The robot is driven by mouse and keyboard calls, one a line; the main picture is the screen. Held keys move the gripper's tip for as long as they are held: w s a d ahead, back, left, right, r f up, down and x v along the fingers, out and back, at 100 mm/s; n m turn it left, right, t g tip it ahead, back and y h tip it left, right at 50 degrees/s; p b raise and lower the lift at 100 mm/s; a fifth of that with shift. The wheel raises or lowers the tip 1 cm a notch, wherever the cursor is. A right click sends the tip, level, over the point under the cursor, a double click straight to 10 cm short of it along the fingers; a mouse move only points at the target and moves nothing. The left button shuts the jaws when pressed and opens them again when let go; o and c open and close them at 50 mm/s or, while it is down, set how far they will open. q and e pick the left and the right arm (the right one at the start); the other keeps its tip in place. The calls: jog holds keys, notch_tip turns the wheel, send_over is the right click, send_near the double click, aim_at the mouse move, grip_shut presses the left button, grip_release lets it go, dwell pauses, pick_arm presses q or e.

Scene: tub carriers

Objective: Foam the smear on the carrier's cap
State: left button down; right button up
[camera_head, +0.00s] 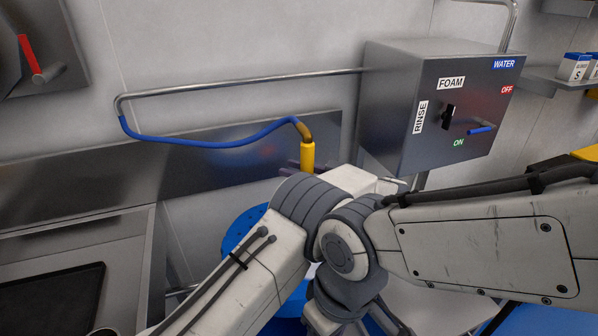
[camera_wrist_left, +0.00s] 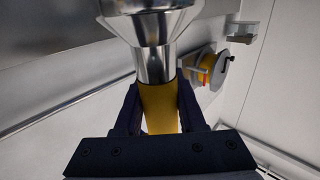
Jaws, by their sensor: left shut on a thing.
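A yellow spray handle (camera_head: 307,157) hangs at the end of a blue hose (camera_head: 200,142). My left gripper (camera_head: 292,168) is shut on it, mostly hidden behind my arm. In the left wrist view the fingers (camera_wrist_left: 158,112) clasp the yellow handle (camera_wrist_left: 159,100) from both sides, with a metal nozzle (camera_wrist_left: 153,35) beyond it. A blue round object (camera_head: 240,228), perhaps the carrier, shows below, largely covered by my arm. I cannot make out its cap or a smear. My right gripper is not in view.
A steel control box (camera_head: 390,105) is on the wall, with a black FOAM/RINSE knob (camera_head: 448,117) and a blue WATER lever (camera_head: 481,129). A steel sink (camera_head: 75,250) stands at left. A pipe (camera_head: 240,80) carries the hose. The wrist view shows a yellow reel (camera_wrist_left: 211,67).

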pick_arm(q)
jog(key=x, duration=1.1)
jog(key=shift+s+a+r+p, duration=0.15)
jog(key=shift+s+a+p, duration=0.05)
jog(key=shift+s+p, duration=0.15)
dwell(0.5)
jog(key=s+d, duration=0.4)
jog(key=s, duration=0.1)
jog(key=shift+s, duration=0.15)
dwell(0.8)
dwell(0.8)
jog(key=s+a, duration=0.4)
jog(key=a, duration=1)
jog(key=s+a, duration=0.4)
jog(key=a, duration=0.9)
jog(key=s+a, duration=0.5)
jog(key=a, duration=0.9)
jog(key=shift+a, duration=0.3)
